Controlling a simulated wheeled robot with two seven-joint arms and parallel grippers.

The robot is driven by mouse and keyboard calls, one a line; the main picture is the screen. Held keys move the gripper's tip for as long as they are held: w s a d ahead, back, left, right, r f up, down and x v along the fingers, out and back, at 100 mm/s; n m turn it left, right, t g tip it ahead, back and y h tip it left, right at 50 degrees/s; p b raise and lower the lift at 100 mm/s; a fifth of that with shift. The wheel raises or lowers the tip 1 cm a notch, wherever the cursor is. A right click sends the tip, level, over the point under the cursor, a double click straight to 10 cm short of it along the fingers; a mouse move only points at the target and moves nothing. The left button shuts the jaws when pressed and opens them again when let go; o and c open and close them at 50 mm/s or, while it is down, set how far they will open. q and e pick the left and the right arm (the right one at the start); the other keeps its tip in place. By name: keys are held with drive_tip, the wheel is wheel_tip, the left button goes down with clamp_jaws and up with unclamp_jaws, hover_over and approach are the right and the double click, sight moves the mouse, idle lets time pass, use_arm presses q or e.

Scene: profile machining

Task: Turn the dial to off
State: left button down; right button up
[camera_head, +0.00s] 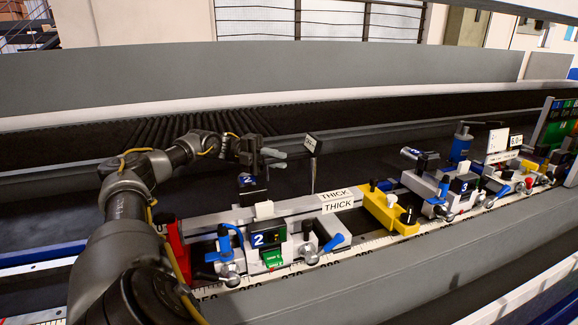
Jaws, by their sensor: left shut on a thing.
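My left arm comes in from the left and reaches over the rail. Its gripper (275,154) is above and behind the clamp unit marked 2 (266,236). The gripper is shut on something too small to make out. A dark box with a 2 on it (252,187) is just below the gripper. I cannot tell whether they touch. No dial can be clearly told apart at this size. A black knob (408,215) sits on the yellow block (390,213) to the right. My right gripper is not in view.
Blue levers (334,243) stick out from unit 2. Unit 3 (462,185) and a blue cylinder (461,145) stand farther right. A dark roller conveyor (160,130) lies behind.

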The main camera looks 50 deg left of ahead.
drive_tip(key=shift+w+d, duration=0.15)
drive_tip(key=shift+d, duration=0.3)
use_arm(q)
drive_tip(key=c, duration=1.4)
unclamp_jaws()
drive_tip(key=shift+a, duration=0.1)
drive_tip(key=shift+o, duration=0.2)
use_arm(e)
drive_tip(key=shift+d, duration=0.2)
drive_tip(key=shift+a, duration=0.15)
use_arm(q)
drive_tip(key=shift+s+a, duration=0.1)
drive_tip(key=shift+a, duration=0.2)
drive_tip(key=p+v, duration=0.1)
drive_tip(key=v, duration=0.7)
drive_tip(key=shift+s+a, duration=0.1)
drive_tip(key=shift+a, duration=0.15)
drive_tip(key=shift+v, duration=0.85)
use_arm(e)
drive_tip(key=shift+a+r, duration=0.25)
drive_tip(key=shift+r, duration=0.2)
use_arm(q)
drive_tip(key=shift+s, duration=0.1)
drive_tip(key=shift+s, duration=0.1)
